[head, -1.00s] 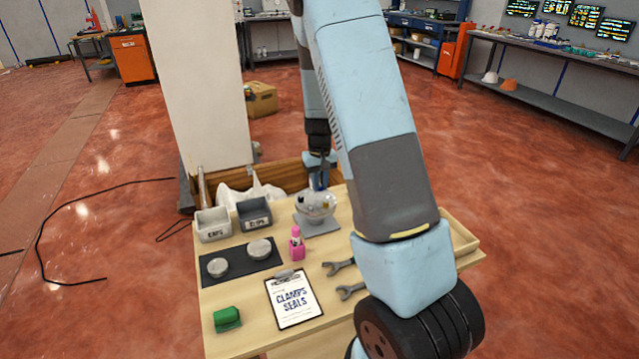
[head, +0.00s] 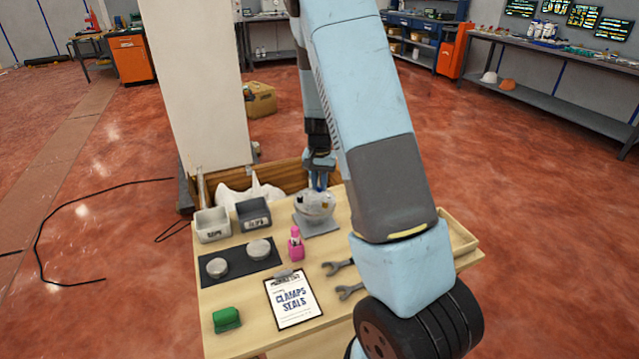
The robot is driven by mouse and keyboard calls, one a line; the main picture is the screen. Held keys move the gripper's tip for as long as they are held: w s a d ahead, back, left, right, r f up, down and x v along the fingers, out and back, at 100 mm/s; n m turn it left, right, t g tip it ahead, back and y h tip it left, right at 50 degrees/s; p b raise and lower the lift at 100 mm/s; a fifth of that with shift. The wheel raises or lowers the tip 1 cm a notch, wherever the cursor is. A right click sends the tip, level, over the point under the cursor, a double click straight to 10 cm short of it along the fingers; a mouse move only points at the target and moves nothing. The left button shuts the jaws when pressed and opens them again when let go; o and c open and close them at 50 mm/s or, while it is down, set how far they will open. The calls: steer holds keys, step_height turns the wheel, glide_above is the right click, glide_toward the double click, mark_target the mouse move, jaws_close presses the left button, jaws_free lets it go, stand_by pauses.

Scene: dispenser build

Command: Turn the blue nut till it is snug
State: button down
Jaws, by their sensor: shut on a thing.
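My gripper (head: 319,184) points down at the top of a round silvery dispenser part (head: 313,206) near the back of the wooden table. The part stands on a grey base plate (head: 322,229). A little blue shows between my fingertips, at the top of the part; this is where the blue nut sits, but it is too small and too covered to make out its shape or seating. My gripper is shut on it. Small dark and yellowish details show on the part beside the fingers.
Two bins, white (head: 212,225) and dark grey (head: 253,214), stand left of the part. A pink bottle (head: 295,244), two round metal discs on a dark mat (head: 240,260), a clipboard (head: 293,299), wrenches (head: 340,267) and a green object (head: 226,319) lie nearer. A white column (head: 200,90) rises behind.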

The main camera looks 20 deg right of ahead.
stand_by(0.3)
steer(key=c, duration=1.1)
jaws_free()
steer(key=shift+o, duration=0.2)
steer(key=shift+r, duration=0.1)
step_height(320, 180, up, 14)
steer(key=shift+f, duration=0.25)
steer(key=s+a+r+n+t, duration=0.2)
steer(key=s+r, duration=0.3)
steer(key=s, duration=0.5)
steer(key=s+a+r+n+t, duration=0.1)
steer(key=s+a+r+n, duration=0.1)
steer(key=s+r, duration=0.4)
steer(key=s+a+r+n+t, duration=0.2)
steer(key=s+a+r, duration=0.2)
steer(key=s, duration=1.1)
step_height(320, 180, up, 2)
steer(key=shift+r+n+t, duration=0.15)
steer(key=shift+n+t, duration=0.15)
